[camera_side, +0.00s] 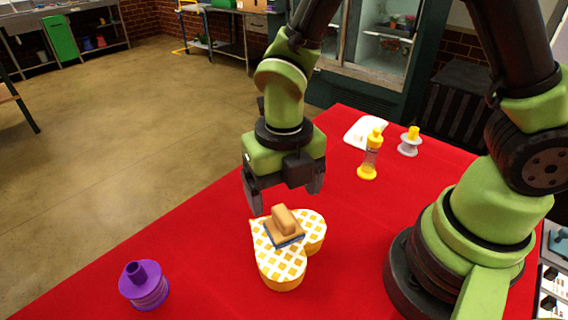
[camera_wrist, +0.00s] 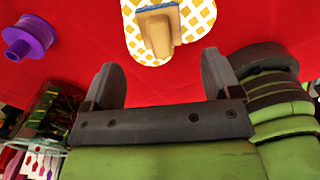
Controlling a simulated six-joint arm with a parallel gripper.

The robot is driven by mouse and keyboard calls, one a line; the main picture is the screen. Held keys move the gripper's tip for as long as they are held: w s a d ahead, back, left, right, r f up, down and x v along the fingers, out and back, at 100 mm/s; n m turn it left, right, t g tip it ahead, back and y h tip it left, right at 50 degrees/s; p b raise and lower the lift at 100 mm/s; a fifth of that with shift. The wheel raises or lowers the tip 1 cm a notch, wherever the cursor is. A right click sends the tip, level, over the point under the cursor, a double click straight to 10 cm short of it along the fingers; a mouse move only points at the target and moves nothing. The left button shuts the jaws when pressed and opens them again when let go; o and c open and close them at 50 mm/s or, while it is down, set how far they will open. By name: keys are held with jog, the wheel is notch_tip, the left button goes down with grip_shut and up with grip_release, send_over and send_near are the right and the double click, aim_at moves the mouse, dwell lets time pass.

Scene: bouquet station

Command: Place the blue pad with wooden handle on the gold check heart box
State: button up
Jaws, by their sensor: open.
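The gold check heart box (camera_side: 281,269) sits on the red table, white with a gold check pattern on its lid. The blue pad with wooden handle (camera_side: 285,224) rests on top of the box, handle up, its blue edge showing below the wood. In the wrist view the pad's handle (camera_wrist: 159,36) and part of the heart box (camera_wrist: 198,18) show at the top. My gripper (camera_side: 286,198) is open and empty, above and behind the pad in the side view. In the wrist view its two fingers (camera_wrist: 162,80) are spread and apart from the handle.
A purple spool (camera_side: 144,285) stands at the front left.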

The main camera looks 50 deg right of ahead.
notch_tip(320, 180, up, 5)
notch_tip(320, 180, up, 5)
jog(key=m+t+y, duration=0.1)
jog(key=m+t, duration=0.1)
jog(key=m, duration=0.7)
send_over(284, 214)
jog(key=d, duration=0.3)
jog(key=s+d+r+m+t, duration=0.2)
jog(key=s+r+m, duration=0.2)
jog(key=m, duration=0.9)
jog(key=s+d+r+m+t+y, duration=0.1)
jog(key=s+d+r+m+t, duration=0.2)
jog(key=m, duration=1)
jog(key=shift+s+d+r+m, duration=0.15)
jog(key=shift+s+r+m, duration=0.15)
jog(key=shift+s+r, duration=0.75)
